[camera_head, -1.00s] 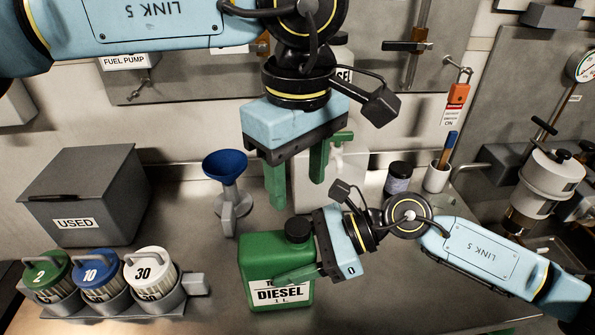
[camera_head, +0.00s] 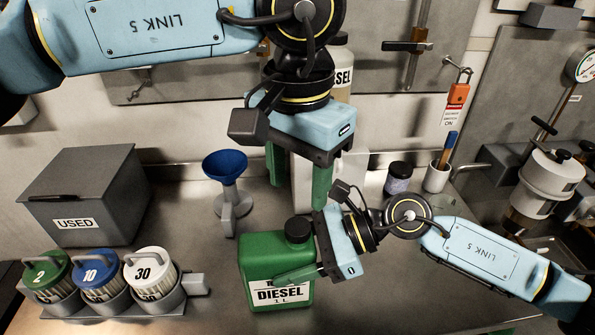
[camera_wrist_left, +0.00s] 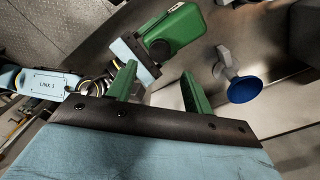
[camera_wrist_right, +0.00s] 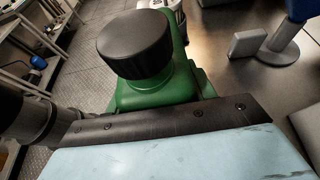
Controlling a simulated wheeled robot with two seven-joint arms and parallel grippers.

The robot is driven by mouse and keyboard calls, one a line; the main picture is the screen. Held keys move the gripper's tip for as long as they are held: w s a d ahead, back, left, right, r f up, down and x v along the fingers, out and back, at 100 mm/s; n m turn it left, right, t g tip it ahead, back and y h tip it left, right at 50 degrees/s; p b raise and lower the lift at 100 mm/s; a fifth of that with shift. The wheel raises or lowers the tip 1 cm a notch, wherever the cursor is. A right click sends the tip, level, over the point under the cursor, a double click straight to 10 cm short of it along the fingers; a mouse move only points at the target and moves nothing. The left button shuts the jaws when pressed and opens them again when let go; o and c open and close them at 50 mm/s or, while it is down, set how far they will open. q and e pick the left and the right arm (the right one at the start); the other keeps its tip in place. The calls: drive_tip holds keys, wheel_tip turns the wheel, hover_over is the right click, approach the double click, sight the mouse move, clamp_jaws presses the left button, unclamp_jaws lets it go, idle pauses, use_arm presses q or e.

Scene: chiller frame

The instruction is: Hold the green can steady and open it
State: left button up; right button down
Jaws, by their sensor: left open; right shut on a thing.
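The green can (camera_head: 262,262), labelled DIESEL 1 L, stands upright on the bench in the head view. Its black cap (camera_head: 298,229) is on, and the cap shows large in the right wrist view (camera_wrist_right: 134,44). My right gripper (camera_head: 300,273) is shut on the can's body from the right side, below the cap. My left gripper (camera_head: 297,190) is open and empty, above and behind the can, with its green fingers pointing down. The can and cap (camera_wrist_left: 160,49) also show beyond the left fingers in the left wrist view. The far right finger is hidden.
A blue funnel (camera_head: 225,167) in a grey stand is behind the can to the left. A USED bin (camera_head: 85,195) and a rack with green, blue and white jars (camera_head: 150,272) are at left. A dark jar (camera_head: 398,178) and a cup (camera_head: 437,177) stand behind my right arm.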

sight(298, 226)
use_arm(q)
wheel_tip(298, 226, down, 8)
drive_tip(key=shift+r, duration=0.15)
drive_tip(key=shift+c, duration=0.3)
